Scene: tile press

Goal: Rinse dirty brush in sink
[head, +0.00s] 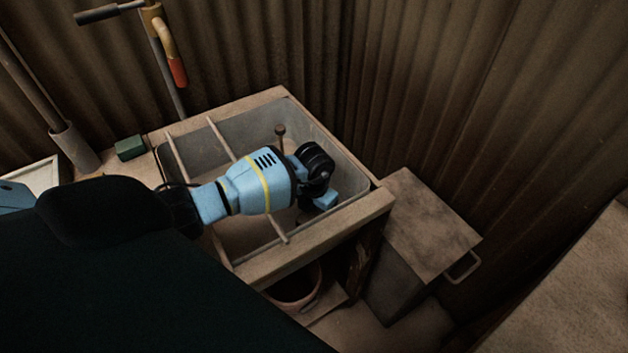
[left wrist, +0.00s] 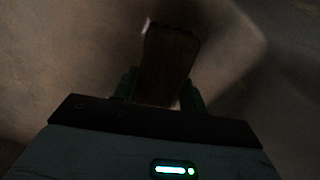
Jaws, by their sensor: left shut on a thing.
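The sink is a grey basin in a wooden frame (head: 335,226), with two thin bars across it. My left arm reaches in from the left, and its blue left gripper is low over the right part of the basin. In the left wrist view, the left gripper (left wrist: 163,95) is shut on a dark brown, block-like object, which looks like the brush (left wrist: 170,55). The basin surface shows dimly behind it. My right gripper is in neither view.
A short round-topped peg (head: 280,131) stands up in the basin beside my wrist. A green block (head: 129,148) sits left of the sink. A brown box-like thing with a handle (head: 430,225) stands to the right. A pot (head: 296,290) is below the frame. Corrugated walls close off the back.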

